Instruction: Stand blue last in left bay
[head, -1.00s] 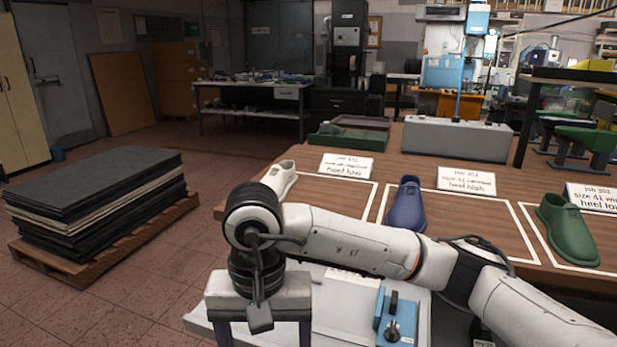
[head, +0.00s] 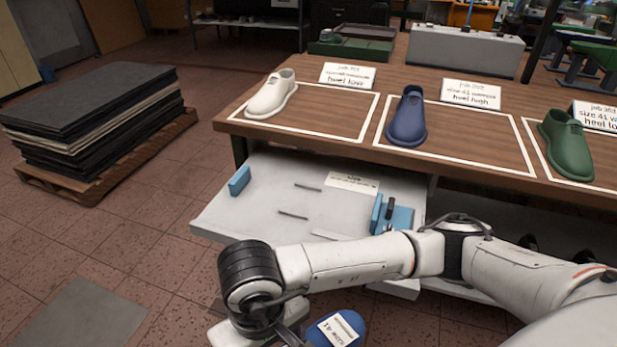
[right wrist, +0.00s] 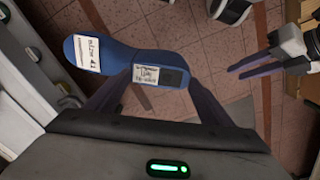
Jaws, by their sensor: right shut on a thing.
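A blue last (head: 338,328) with white labels on its sole is at the bottom edge of the head view, partly cut off. In the right wrist view the last (right wrist: 118,60) lies across my right gripper (right wrist: 155,88), whose fingers are shut on its labelled heel end. Another gripper, apparently my left (right wrist: 250,69), shows at the right of that view, empty, its fingers apart. White outlines mark bays on the bench: the left bay (head: 330,128) holds a white shoe (head: 271,94), the middle one a blue shoe (head: 407,118), the right one a green shoe (head: 567,148).
Below the bench edge, a pale pulled-out tray (head: 255,215) carries a blue block (head: 240,181), thin bars and a blue clamp-like fixture (head: 393,215). Cards stand behind the bays, one at the left (head: 347,75). A sheet stack on a pallet (head: 90,125) stands left.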

